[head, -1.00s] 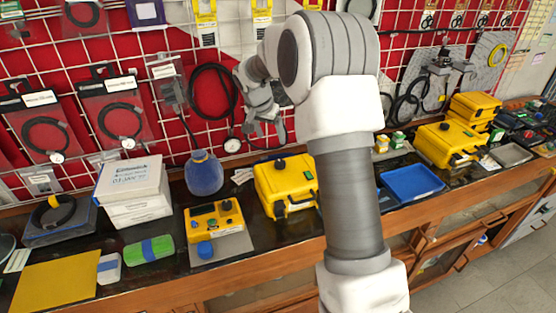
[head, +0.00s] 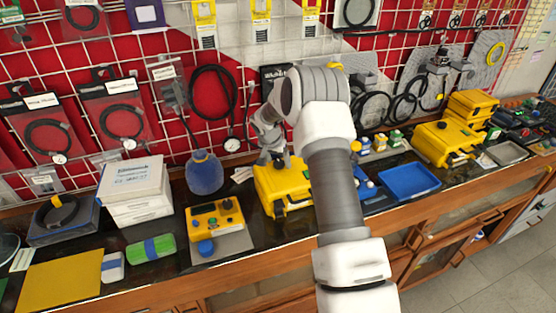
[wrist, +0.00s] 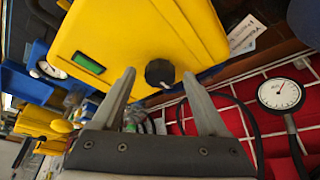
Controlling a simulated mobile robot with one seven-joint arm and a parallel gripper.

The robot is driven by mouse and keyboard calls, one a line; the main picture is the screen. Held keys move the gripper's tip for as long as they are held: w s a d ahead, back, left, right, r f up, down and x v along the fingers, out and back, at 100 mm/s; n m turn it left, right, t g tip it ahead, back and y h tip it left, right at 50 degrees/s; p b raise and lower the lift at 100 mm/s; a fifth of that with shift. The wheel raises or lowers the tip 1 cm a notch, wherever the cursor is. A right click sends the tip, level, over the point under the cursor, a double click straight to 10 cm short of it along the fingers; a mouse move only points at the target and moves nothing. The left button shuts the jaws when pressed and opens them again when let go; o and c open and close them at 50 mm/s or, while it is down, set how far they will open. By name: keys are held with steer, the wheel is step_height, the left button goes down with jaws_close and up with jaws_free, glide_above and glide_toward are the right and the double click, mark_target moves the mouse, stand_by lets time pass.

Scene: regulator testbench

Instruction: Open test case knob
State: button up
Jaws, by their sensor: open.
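The black round knob (wrist: 159,72) with a pale mark sits near the edge of that face. My gripper (wrist: 158,76) is open and empty, its two fingertips to either side of the knob in the picture. I cannot tell whether they touch it. In the head view my gripper is over the case's top, and my arm hides the case's right side.
A flat yellow control box (head: 215,218) and a blue round-bottomed flask (head: 204,172) stand left of the case. A blue tray (head: 409,182) lies to its right.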

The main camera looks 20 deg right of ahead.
jaws_close()
stand_by(0.4)
steer(key=shift+f+n+b, duration=0.1)
steer(key=shift+n+b, duration=0.2)
steer(key=shift+b, duration=0.05)
steer(key=n, duration=0.1)
steer(key=n+y+b, duration=0.1)
steer(key=shift+s+d+n+t, duration=0.1)
steer(key=shift+d+n+t, duration=0.1)
steer(key=shift+n+t, duration=0.15)
steer(key=n+y, duration=0.1)
steer(key=n, duration=0.2)
steer(key=n+y, duration=0.1)
steer(key=n, duration=0.2)
steer(key=shift+d+t+y, duration=0.2)
steer(key=shift+t+y, duration=0.1)
steer(key=shift+t, duration=0.05)
steer(key=n, duration=0.2)
steer(key=n+y+b, duration=0.1)
steer(key=n, duration=0.1)
steer(key=shift+d+n+y, duration=0.15)
steer(key=shift+n+y, duration=0.15)
steer(key=shift+n, duration=0.05)
steer(key=shift+n+g+y+b, duration=0.6)
steer(key=shift+n, duration=1.3)
steer(key=shift+d, duration=0.1)
